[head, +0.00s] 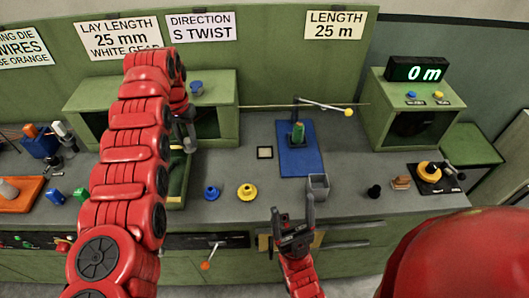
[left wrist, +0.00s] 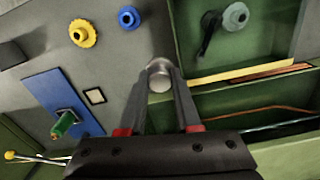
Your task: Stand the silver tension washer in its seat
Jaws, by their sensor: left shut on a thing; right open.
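The silver tension washer (left wrist: 159,78) is a small rounded silver piece between the fingertips of my left gripper (left wrist: 160,88), which is shut on it. My right gripper (head: 293,219) is open and empty at the bench's front edge.
A blue plate (head: 299,163) carries an upright green spool (head: 297,134), with a yellow-tipped lever (head: 325,106) behind. Blue (head: 211,193) and yellow (head: 247,192) flanged pieces stand in front.

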